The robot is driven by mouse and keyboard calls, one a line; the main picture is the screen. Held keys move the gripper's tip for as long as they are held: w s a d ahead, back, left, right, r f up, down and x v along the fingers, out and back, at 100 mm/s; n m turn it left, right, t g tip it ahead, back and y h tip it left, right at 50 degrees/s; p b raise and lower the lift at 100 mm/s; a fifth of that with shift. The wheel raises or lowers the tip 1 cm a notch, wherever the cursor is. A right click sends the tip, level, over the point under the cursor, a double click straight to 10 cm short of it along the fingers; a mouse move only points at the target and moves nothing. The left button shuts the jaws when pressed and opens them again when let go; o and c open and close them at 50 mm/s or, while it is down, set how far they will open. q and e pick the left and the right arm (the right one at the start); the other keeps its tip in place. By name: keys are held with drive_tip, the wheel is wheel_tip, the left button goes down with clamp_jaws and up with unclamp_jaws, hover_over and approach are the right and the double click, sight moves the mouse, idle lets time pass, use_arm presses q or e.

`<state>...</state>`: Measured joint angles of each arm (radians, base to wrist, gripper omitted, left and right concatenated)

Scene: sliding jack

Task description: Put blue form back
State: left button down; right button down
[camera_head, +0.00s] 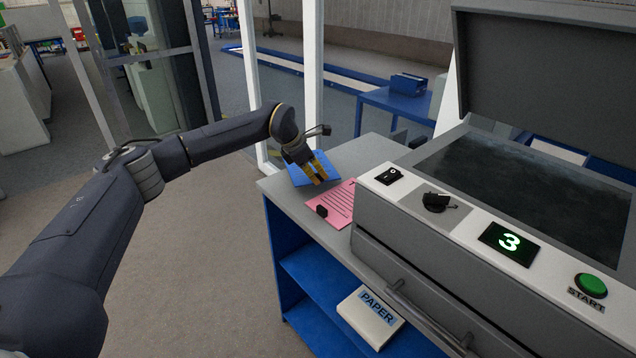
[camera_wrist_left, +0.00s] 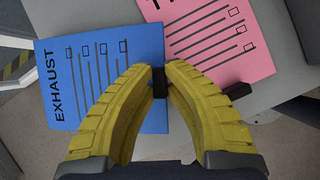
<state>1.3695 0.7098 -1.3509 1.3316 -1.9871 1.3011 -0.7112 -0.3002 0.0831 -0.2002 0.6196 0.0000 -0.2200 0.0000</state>
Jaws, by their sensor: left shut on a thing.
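The blue form (camera_head: 331,173) is at the far left corner of the grey counter top, beside the pink form (camera_head: 341,203). In the left wrist view the blue form (camera_wrist_left: 92,75) reads EXHAUST and has checkboxes. A small black block (camera_wrist_left: 159,82) sits at its edge. My left gripper (camera_head: 319,180) points down over the blue form. In its wrist view the yellow fingertips (camera_wrist_left: 160,70) are closed on that black block. I cannot tell whether the form touches the counter. My right gripper is not in view.
The pink form carries a similar black block (camera_head: 322,211). The grey machine (camera_head: 480,215), with its lid raised, a display showing 3 and a green START button (camera_head: 590,285), stands right of the forms. A PAPER pack (camera_head: 370,317) lies on the blue shelf (camera_head: 318,285) below.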

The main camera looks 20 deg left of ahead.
use_arm(q)
drive_tip(key=shift+f, duration=1.45)
drive_tip(key=shift+f, duration=0.2)
drive_tip(key=c, duration=1.5)
unclamp_jaws()
drive_tip(key=shift+r, duration=0.25)
drive_tip(key=v, duration=1.2)
